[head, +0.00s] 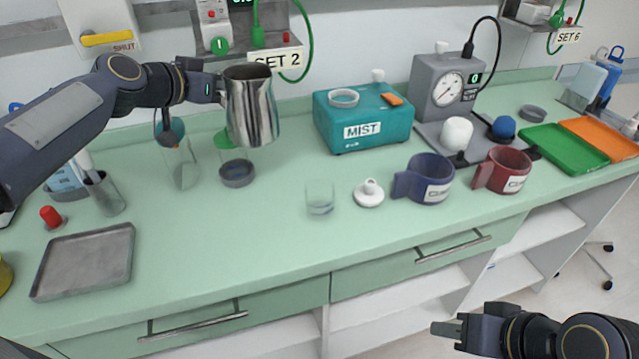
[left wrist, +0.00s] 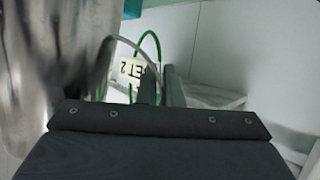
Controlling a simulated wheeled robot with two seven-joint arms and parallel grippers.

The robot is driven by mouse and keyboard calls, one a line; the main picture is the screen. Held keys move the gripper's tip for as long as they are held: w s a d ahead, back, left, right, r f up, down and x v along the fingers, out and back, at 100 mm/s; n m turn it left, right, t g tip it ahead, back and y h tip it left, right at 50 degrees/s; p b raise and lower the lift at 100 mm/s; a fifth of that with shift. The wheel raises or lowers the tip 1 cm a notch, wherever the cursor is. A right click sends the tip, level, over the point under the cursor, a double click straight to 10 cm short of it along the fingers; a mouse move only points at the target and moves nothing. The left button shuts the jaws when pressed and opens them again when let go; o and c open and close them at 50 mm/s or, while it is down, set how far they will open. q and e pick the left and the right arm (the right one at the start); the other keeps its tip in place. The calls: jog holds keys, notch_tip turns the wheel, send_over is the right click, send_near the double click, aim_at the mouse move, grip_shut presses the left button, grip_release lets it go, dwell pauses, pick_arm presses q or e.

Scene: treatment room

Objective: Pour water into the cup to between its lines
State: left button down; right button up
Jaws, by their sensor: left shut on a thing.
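A shiny metal jug (head: 252,108) hangs upright above the counter, near its back edge. My left gripper (head: 220,88) is shut on it at its left side. The jug also fills the left of the left wrist view (left wrist: 55,70), blurred and close. Its contents are hidden. A small clear cup (head: 320,198) stands upright on the counter, lower and to the right of the jug, apart from it. I cannot make out lines or a water level on it. My right gripper (head: 447,329) is in front of the counter at the lower right, holding nothing visible; its finger gap is unclear.
A white lid (head: 369,193), a blue mug (head: 425,179) and a red mug (head: 503,170) stand right of the cup. A teal MIST box (head: 362,121) is behind. Clear cylinders and a grey tray (head: 84,262) are at left. The counter's front middle is clear.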

aim_at(266, 107)
pick_arm(q)
jog(key=s+d+m+y+p, duration=0.1)
jog(key=d+p, duration=0.1)
jog(key=p, duration=0.2)
jog(key=s+d+r+m+t+p, duration=0.1)
jog(key=m+p, duration=0.1)
jog(key=p, duration=0.3)
jog(key=s+d+m+t+y+p, duration=0.1)
jog(key=d+m+p, duration=0.1)
jog(key=p, duration=0.2)
jog(key=shift+s+d+r+y+p, duration=0.2)
jog(key=shift+d+r+y+p, duration=0.1)
jog(key=shift+r+p, duration=0.1)
jog(key=shift+s+d+m+t+y+p, duration=0.25)
jog(key=shift+d+m+t+y+p, duration=0.15)
jog(key=shift+m+p, duration=0.45)
jog(key=shift+s+d+r+m+p, duration=0.1)
jog(key=shift+s+d+m+p, duration=0.1)
jog(key=shift+d+m+p, duration=0.25)
jog(key=shift+s+f+t, duration=0.1)
jog(key=shift+f+t, duration=0.2)
jog(key=shift+t, duration=0.1)
jog(key=shift+s+d+f+m+t+y+b, duration=0.3)
jog(key=shift+d+f+m+b, duration=0.35)
jog(key=shift+m+b, duration=0.15)
jog(key=shift+s+d+f+m+b, duration=0.25)
jog(key=shift+d+f+m+b, duration=0.25)
jog(key=shift+s+d+r, duration=0.15)
jog(key=shift+d, duration=0.05)
